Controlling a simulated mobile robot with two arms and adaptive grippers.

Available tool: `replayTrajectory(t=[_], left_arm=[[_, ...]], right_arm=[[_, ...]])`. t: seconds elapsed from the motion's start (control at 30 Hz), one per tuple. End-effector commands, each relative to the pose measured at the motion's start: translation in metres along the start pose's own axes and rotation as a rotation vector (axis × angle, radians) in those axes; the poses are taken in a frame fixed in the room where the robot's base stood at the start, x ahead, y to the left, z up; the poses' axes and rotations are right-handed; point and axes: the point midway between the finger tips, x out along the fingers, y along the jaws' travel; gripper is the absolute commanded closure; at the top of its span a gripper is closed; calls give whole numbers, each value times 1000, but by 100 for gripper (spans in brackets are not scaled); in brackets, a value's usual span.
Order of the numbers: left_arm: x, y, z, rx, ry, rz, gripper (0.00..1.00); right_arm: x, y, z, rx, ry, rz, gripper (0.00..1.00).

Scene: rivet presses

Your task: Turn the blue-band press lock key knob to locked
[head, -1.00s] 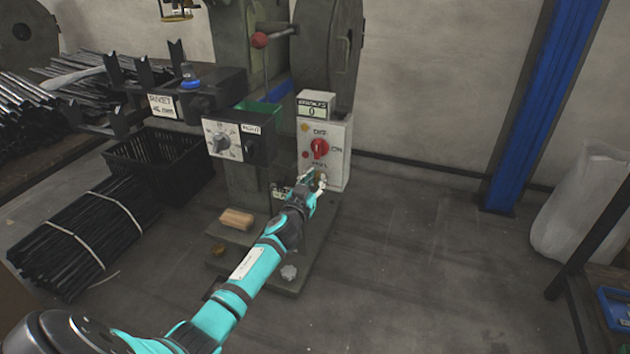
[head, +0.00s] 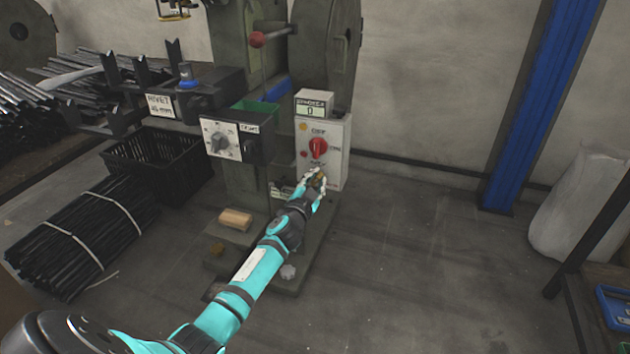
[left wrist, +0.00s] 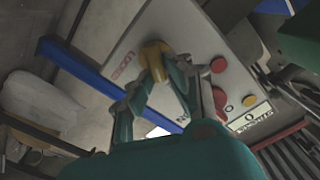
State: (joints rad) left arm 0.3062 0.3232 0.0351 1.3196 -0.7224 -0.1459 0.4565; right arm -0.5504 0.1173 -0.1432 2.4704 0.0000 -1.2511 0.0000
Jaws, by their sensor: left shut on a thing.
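The white control panel (head: 333,163) of the press has a red rotary switch (head: 318,148) in its middle and a brass-yellow lock key knob near its lower end. The knob (left wrist: 155,60) shows clearly in the left wrist view, between my fingertips. In the head view the fingers partly hide it. My left gripper (head: 317,180) is shut on this knob, one finger on each side; it also shows in the left wrist view (left wrist: 157,73). My right gripper is not in view.
A grey dial box (head: 233,139) stands left of the panel, and a small counter display (head: 312,104) sits on top of it. A red ball lever (head: 257,39) is above. A wooden block (head: 235,219) lies on the base.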

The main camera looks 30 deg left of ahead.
Motion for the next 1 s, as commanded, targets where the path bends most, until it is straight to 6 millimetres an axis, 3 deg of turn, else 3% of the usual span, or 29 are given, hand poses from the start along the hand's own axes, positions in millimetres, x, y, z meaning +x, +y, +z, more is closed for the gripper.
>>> replayTrajectory(t=[1.0], left_arm=[[0, 13, 7, 893, -1, 3, 100]], right_arm=[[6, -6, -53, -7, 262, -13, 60]])
